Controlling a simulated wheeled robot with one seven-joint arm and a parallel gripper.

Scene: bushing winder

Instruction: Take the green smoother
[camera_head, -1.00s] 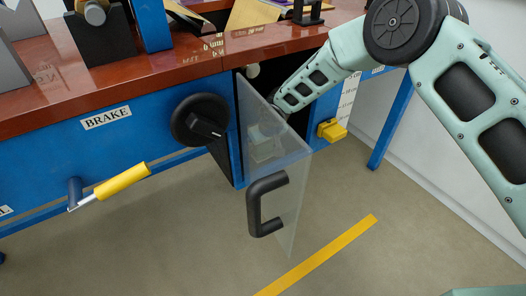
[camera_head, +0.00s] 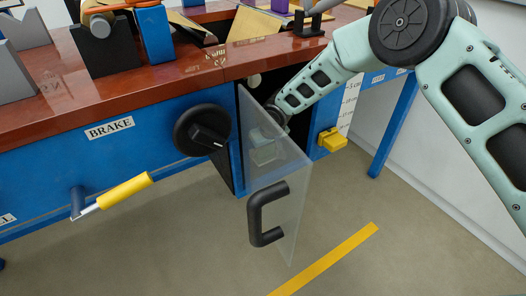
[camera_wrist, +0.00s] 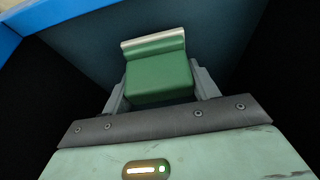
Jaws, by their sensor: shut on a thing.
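The green smoother (camera_wrist: 160,75) is a green block with a pale strip along its far edge, seen in the wrist view. My gripper (camera_wrist: 161,90) is shut on it, with a grey finger on each side of the block. In the head view my gripper (camera_head: 268,148) is inside the blue cabinet, seen blurred through the open clear door (camera_head: 290,215). The smoother cannot be made out clearly there.
The open clear door with a black handle (camera_head: 267,213) stands out in front of the cabinet, beside my arm. A black knob (camera_head: 202,124), a yellow lever (camera_head: 125,190) and a yellow switch (camera_head: 332,138) project from the blue front. The red-brown tabletop (camera_head: 130,95) lies above.

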